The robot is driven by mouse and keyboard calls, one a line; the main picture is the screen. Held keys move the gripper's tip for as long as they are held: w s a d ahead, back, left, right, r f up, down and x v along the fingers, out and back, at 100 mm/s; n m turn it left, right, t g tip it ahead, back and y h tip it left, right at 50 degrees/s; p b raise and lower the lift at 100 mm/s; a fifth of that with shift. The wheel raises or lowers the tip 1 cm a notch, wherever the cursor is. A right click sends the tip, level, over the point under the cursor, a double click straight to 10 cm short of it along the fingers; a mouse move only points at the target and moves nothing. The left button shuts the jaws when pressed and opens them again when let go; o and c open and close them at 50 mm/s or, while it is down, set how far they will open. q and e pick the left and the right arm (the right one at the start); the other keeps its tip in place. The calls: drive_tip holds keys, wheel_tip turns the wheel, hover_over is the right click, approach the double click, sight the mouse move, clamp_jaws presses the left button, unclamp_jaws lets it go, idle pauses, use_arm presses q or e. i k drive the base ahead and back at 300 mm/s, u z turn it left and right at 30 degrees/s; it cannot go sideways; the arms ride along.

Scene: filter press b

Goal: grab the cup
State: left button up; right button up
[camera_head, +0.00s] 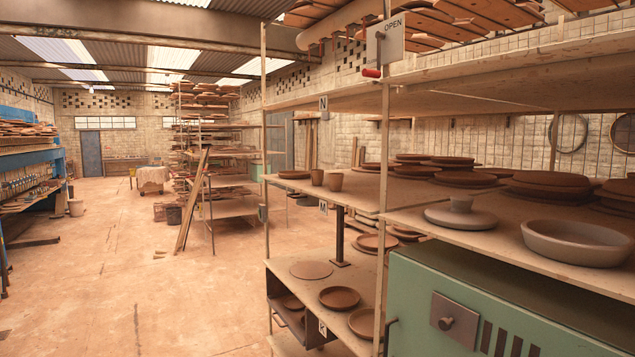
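Which of the two the task means, I cannot tell. Neither of my grippers shows in the head view.
Flat clay plates (463,179) sit on the same shelf, with a wide bowl (575,242) and a lidded-looking piece (461,213) nearer. A green cabinet (420,290) and rack posts (265,130) border the shelves. A wooden plank (190,205) leans on a farther rack.

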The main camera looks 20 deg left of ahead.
sight(316, 176)
drive_tip(key=u, duration=0.5)
drive_tip(key=k, duration=1.25)
drive_tip(key=u, duration=1)
drive_tip(key=i, duration=1.75)
drive_tip(key=u, duration=0.2)
drive_tip(key=i, duration=1.95)
drive_tip(key=z, duration=0.7)
drive_tip(key=i, duration=1.5)
drive_tip(key=z, duration=1.2)
